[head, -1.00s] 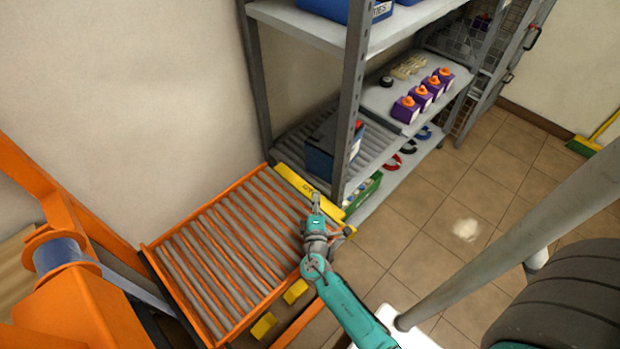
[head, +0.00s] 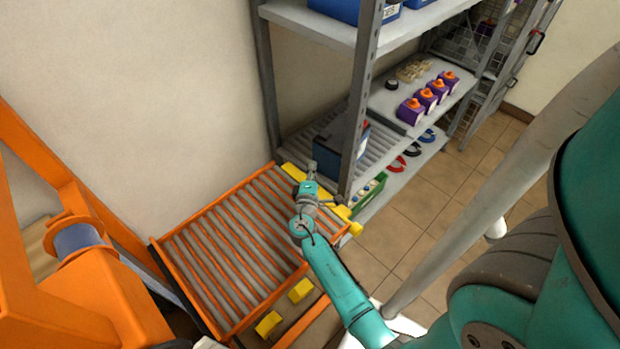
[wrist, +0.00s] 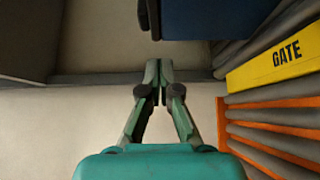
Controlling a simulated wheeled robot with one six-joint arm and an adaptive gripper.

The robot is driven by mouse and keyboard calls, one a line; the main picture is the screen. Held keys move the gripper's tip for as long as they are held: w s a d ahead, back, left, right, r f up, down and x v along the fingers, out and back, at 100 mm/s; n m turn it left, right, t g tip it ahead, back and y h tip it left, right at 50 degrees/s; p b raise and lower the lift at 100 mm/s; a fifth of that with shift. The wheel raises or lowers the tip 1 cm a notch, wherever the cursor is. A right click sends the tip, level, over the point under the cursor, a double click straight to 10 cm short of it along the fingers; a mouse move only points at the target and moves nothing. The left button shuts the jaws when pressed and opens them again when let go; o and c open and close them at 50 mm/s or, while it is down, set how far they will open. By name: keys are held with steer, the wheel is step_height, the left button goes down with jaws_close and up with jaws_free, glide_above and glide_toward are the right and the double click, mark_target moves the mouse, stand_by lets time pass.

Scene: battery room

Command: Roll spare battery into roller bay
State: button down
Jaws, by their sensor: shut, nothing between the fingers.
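The battery (head: 352,143), a dark blue box with a red spot on top, sits on the grey roller shelf (head: 300,142) behind the rack post. The wrist view shows part of it as a blue block (wrist: 220,18) at the top. An orange-framed roller bed (head: 215,245) lies in front of the shelf, empty. A yellow bar marked GATE (wrist: 280,58) runs along the edge between bed and shelf; it also shows in the head view (head: 340,212), partly hidden by my arm. My gripper (head: 312,166) is shut and empty, close to the battery's near side; contact cannot be told.
The rack post (head: 358,110) stands right beside the battery and gripper. An orange lift frame (head: 75,270) is at the left.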

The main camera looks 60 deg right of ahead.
mark_target(324, 148)
steer(key=d, duration=0.5)
steer(key=shift+w+d, duration=0.15)
steer(key=shift+w, duration=0.05)
steer(key=shift+s+d, duration=0.25)
steer(key=shift+d, duration=0.5)
